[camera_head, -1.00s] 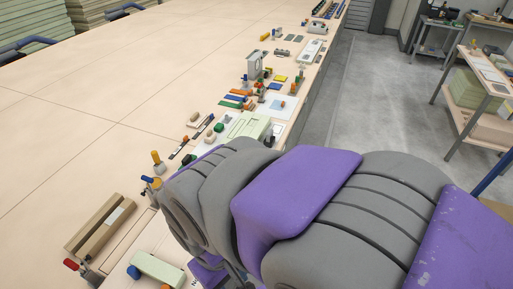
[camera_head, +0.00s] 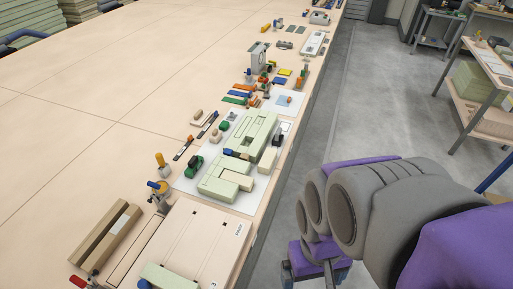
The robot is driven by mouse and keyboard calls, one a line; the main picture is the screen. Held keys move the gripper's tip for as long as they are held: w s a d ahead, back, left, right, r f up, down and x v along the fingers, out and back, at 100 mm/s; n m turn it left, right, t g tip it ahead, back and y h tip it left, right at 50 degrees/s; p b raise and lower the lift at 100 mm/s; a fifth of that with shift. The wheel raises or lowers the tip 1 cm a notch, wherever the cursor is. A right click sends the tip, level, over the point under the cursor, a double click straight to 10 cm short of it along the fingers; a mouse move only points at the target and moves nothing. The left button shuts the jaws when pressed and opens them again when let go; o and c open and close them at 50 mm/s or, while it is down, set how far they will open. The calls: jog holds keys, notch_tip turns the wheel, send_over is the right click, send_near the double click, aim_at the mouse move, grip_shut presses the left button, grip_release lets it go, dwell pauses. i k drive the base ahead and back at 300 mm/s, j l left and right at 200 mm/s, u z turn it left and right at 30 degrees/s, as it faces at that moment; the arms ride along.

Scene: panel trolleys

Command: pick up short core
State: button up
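Several pale green core pieces lie on a white sheet (camera_head: 180,185) along the table's right edge. They include a long recessed piece (camera_head: 262,128), an angled piece (camera_head: 222,180) in front of it and a small block (camera_head: 267,160) at the right. Another pale green bar (camera_head: 172,277) lies at the bottom, cut by the frame. I cannot tell for sure which is the short core. My gripper (camera_head: 315,272) hangs beyond the table's right edge, over the floor, apart from the pieces. Its fingers are mostly hidden or cut off, so its opening is unclear.
A pale panel (camera_head: 195,238) with a clamp (camera_head: 159,192) lies at the near table edge, beside brown bars (camera_head: 105,230). Small coloured parts and tools line the edge farther back. The wide table (camera_head: 110,90) at left is clear. A shelf trolley (camera_head: 480,90) stands at right.

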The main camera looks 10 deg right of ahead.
aim_at(267, 162)
jog(key=z, duration=0.15)
jog(key=i+l, duration=0.3)
jog(key=l, duration=0.15)
jog(key=i+l, duration=0.3)
jog(key=l, duration=0.15)
jog(key=i+l+u, duration=0.25)
jog(key=l+u, duration=0.25)
jog(key=i+l+u, duration=0.25)
jog(key=l, duration=0.2)
jog(key=l+u, duration=0.35)
jog(key=u, duration=1)
